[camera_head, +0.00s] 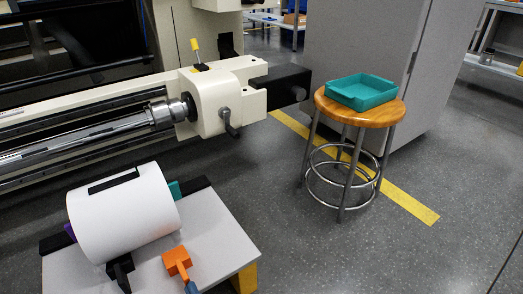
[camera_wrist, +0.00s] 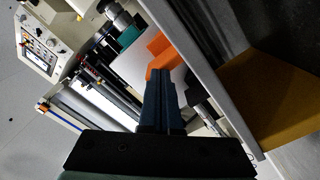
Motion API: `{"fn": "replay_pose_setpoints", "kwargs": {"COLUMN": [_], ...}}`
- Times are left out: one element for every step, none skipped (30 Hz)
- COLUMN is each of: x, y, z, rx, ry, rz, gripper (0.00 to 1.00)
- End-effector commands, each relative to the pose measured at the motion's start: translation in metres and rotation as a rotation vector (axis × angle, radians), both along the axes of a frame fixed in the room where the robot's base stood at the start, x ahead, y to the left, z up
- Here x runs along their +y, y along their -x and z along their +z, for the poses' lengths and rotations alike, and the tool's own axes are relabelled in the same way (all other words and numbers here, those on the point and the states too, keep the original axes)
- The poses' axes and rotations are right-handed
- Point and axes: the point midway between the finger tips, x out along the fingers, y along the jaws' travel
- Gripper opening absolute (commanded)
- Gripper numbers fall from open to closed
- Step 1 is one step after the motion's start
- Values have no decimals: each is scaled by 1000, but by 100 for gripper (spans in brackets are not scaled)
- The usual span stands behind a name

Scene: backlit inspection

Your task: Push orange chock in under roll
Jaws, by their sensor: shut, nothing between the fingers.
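The orange chock (camera_head: 177,262) lies on the light top of a low stand (camera_head: 215,250), in front of the white roll (camera_head: 125,213) and apart from it in the head view. Its narrow stem points toward the lower edge of the picture. My gripper (camera_head: 190,287) shows only as blue fingertips at that stem's end. In the wrist view my gripper (camera_wrist: 161,75) has its dark blue fingers together, with the orange chock (camera_wrist: 158,48) just beyond the tips. Whether the tips touch it is hard to tell. The roll's underside is hidden.
A black piece (camera_head: 120,272) stands at the roll's front, left of the chock. A teal piece (camera_head: 174,190) and a purple piece (camera_head: 70,233) show at the roll's ends. A cream machine (camera_head: 225,100) stands behind. A stool (camera_head: 372,112) with a teal tray (camera_head: 361,91) stands right.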

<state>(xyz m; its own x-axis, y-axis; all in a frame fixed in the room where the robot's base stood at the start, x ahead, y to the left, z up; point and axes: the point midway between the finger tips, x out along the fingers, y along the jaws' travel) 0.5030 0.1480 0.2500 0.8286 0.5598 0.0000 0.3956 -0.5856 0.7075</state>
Motion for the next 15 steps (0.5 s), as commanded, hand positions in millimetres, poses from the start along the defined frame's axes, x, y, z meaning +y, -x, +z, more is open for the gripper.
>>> {"fn": "replay_pose_setpoints", "kwargs": {"x": [1,2,2,3,3,4,4,5,5,6,6,7,7,7,8], "y": [-1,-2,-3,-3,-4,-5,-5,-6,-7,-7,-8,-9,-10,-10,-11], "z": [0,0,0,0,0,0,0,0,0,0,0,0,0,0,0], "rx": [0,0,0,0,1,1,0,0,0,-1,-1,-1,-1,-1,-1], "ry": [-1,-1,-1,-1,-1,-1,-1,-1,-1,0,0,0,0,0,0], "rz": [1,1,1,1,0,0,1,1,1,1,1,1,1,1,1], "gripper": [0,0,0,0,0,0,0,0,0,0,0,0,0,0,0]}}
